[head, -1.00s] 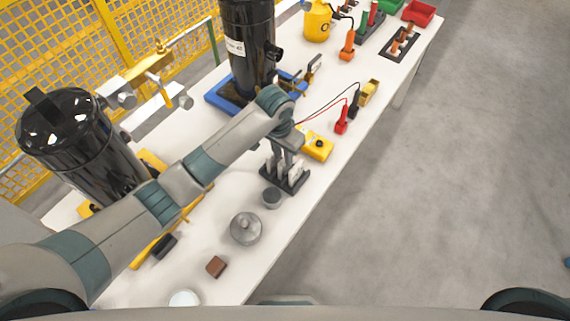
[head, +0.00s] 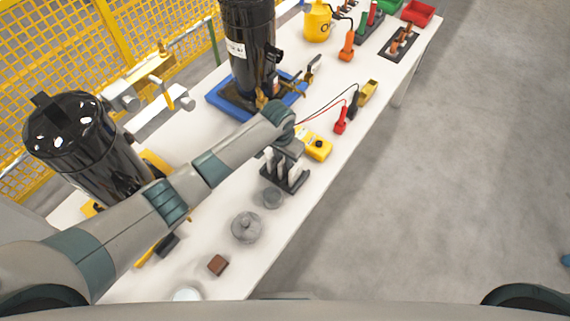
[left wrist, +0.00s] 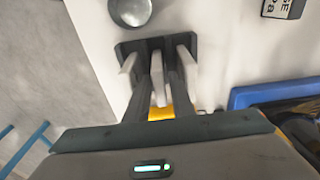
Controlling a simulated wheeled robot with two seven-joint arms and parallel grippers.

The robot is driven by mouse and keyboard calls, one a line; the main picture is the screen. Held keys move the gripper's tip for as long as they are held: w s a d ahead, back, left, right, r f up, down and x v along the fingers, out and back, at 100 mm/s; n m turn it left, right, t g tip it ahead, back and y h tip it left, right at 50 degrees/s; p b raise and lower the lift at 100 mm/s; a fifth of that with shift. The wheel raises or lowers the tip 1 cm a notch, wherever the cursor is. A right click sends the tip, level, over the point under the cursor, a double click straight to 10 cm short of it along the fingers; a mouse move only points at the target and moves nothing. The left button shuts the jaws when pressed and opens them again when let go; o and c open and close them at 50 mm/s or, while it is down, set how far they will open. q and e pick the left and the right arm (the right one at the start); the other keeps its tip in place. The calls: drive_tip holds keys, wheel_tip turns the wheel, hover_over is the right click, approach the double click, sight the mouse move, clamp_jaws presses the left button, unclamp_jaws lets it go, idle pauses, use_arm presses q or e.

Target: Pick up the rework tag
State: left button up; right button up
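A dark rack (head: 296,181) on the white table holds several upright pale tags (head: 270,162). The rack (left wrist: 128,48) also shows in the left wrist view, with a tag (left wrist: 158,78) in the middle and one tag on each side. No print on them is legible, so I cannot tell which is the rework tag. My left gripper (left wrist: 158,68) is down at the rack, its two dark fingers apart on either side of the middle tag. I see no clear grip on it. In the head view the left gripper (head: 282,160) partly covers the tags. My right gripper is not in view.
A grey cup (head: 272,197), a round metal part (head: 247,227) and a brown block (head: 218,265) stand nearer than the rack. A yellow meter (head: 318,147) is just behind it. Black compressors (head: 85,140) stand to the left, one on a blue base (head: 222,98).

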use_arm(q)
drive_tip(key=shift+f, duration=0.1)
drive_tip(key=shift+c, duration=0.6)
clamp_jaws()
wheel_tip(320, 180, up, 10)
drive_tip(key=b, duration=0.2)
drive_tip(key=shift+b, duration=0.4)
idle(0.4)
